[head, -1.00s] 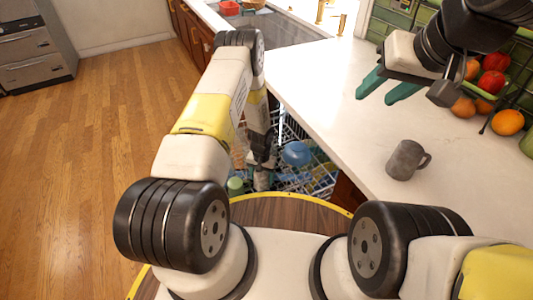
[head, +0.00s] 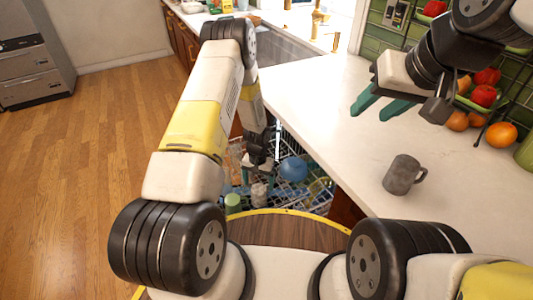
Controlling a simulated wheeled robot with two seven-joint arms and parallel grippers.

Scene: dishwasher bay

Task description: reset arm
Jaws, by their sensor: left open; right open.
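My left gripper (head: 258,174) is low over the open dishwasher rack, partly hidden behind my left arm; its green fingers show apart with nothing clear between them. My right gripper (head: 380,104) is open and empty above the white counter, with its green fingers pointing left. A grey mug (head: 403,175) stands upright on the counter, in front of and apart from the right gripper.
The dishwasher rack (head: 283,197) holds a blue dish (head: 293,169) and a green cup (head: 232,203). The white counter (head: 325,110) is clear around the mug. Oranges (head: 501,134) and red peppers (head: 484,95) sit in a wire rack area at right. A sink (head: 285,45) is behind.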

